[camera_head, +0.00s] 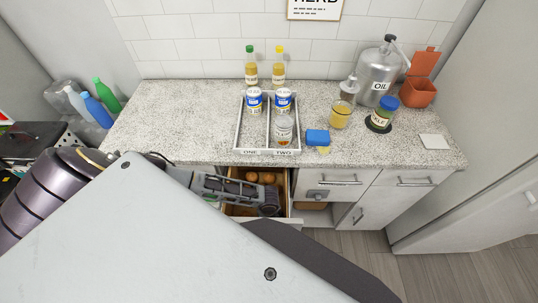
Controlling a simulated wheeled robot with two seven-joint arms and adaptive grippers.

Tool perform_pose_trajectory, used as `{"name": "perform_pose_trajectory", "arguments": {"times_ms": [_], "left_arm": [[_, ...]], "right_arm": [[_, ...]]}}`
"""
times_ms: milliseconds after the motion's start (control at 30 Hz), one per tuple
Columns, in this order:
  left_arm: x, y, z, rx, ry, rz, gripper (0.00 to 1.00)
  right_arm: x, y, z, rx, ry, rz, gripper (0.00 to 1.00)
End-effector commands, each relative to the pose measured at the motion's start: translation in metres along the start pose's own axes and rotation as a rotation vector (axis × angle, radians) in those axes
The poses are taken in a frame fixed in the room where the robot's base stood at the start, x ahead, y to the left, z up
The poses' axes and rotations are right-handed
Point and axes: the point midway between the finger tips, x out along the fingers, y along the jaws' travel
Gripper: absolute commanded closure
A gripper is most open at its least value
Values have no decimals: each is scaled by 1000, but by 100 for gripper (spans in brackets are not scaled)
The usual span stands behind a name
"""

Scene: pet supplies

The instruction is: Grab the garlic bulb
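An open wooden drawer (291,190) under the counter holds several small brownish, rounded things (268,178). They are too small for me to tell whether one is a garlic bulb. My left gripper (269,203) comes in from the left and is over the drawer, in front of those things. It hides part of the drawer's inside. I cannot tell whether its fingers are open or shut, or touching anything. My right gripper is not in view.
The counter (190,120) bears a two-part tray (240,125) with cans and a jar, two bottles (279,68), a blue block (318,137), a glass (341,114), an oil can (379,72) and an orange container (418,92). Closed drawers (337,178) stand to the right.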

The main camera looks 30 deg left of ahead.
Motion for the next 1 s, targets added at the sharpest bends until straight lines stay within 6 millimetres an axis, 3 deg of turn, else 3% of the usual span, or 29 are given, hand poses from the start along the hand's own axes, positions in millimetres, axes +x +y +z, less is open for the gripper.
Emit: {"name": "perform_pose_trajectory", "arguments": {"times_ms": [100, 500, 1000], "left_arm": [[0, 0, 0, 0, 0, 0, 29], [0, 0, 0, 0, 0, 0, 78], [-9, 0, 0, 0, 1, -1, 78]], "right_arm": [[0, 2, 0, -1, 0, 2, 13], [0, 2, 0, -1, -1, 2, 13], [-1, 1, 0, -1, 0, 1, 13]]}}
